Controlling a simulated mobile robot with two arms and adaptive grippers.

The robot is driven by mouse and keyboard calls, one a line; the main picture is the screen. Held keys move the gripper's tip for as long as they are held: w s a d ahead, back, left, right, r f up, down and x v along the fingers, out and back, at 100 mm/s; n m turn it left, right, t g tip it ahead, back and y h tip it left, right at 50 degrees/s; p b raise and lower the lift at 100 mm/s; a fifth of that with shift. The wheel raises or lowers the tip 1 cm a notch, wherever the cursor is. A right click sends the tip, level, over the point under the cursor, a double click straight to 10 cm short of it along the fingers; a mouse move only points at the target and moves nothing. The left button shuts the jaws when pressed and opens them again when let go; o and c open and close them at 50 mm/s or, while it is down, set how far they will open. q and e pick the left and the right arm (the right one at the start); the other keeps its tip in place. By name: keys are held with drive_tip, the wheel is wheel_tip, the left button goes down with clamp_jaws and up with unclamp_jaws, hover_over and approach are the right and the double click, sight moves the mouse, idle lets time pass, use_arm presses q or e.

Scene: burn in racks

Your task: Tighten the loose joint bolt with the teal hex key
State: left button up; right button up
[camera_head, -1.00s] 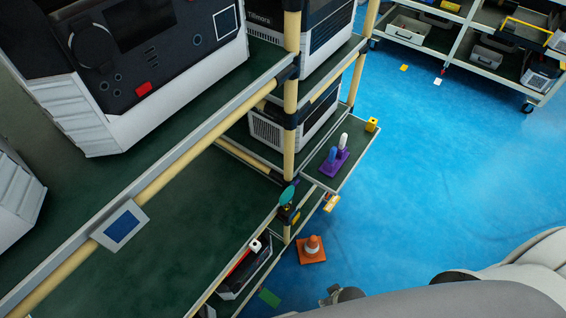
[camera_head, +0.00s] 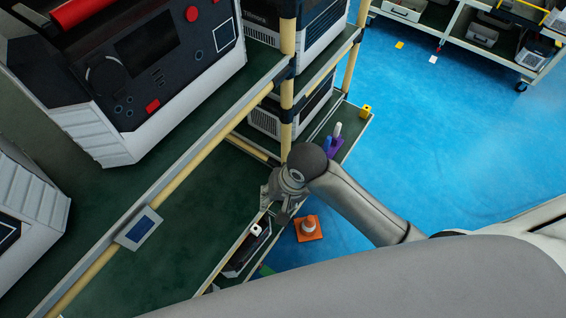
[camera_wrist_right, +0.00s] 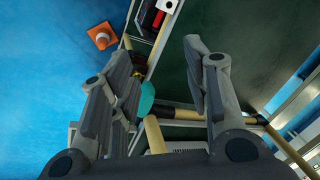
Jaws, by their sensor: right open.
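The teal hex key (camera_wrist_right: 147,98) shows in the right wrist view as a rounded teal shape beside the cream rack post (camera_wrist_right: 155,135). It lies between the spread fingers, nearer the left one, and I see no finger closed on it. My right gripper (camera_wrist_right: 160,62) is open and empty. In the head view the right gripper (camera_head: 278,208) is at the rack's corner post and hides the teal key. The loose bolt cannot be made out; a dark joint (camera_wrist_right: 138,58) shows near the key. My left gripper is not in view.
An orange cone (camera_head: 308,228) stands on the blue floor right of the gripper. A purple holder (camera_head: 334,147) and a yellow block (camera_head: 365,111) sit on the side shelf. Rack rails and a display tag (camera_head: 138,228) lie left. Open floor is at right.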

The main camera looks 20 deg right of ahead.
drive_tip(key=w+d+m, duration=0.1)
drive_tip(key=w+m, duration=0.1)
drive_tip(key=w+d+m+g+h, duration=0.1)
drive_tip(key=w+m, duration=0.1)
drive_tip(key=w, duration=0.1)
drive_tip(key=w+d+r+m+h, duration=0.1)
drive_tip(key=w+m, duration=0.1)
drive_tip(key=shift+w+d+r+m+g, duration=0.1)
drive_tip(key=shift+w+d+m+g, duration=0.2)
drive_tip(key=shift+d+g, duration=0.1)
drive_tip(key=shift+w+d+m+h, duration=0.15)
drive_tip(key=shift+d+m+h, duration=0.05)
drive_tip(key=shift+m+h, duration=0.1)
wheel_tip(320, 180, down, 11)
drive_tip(key=shift+r, duration=0.15)
clamp_jaws()
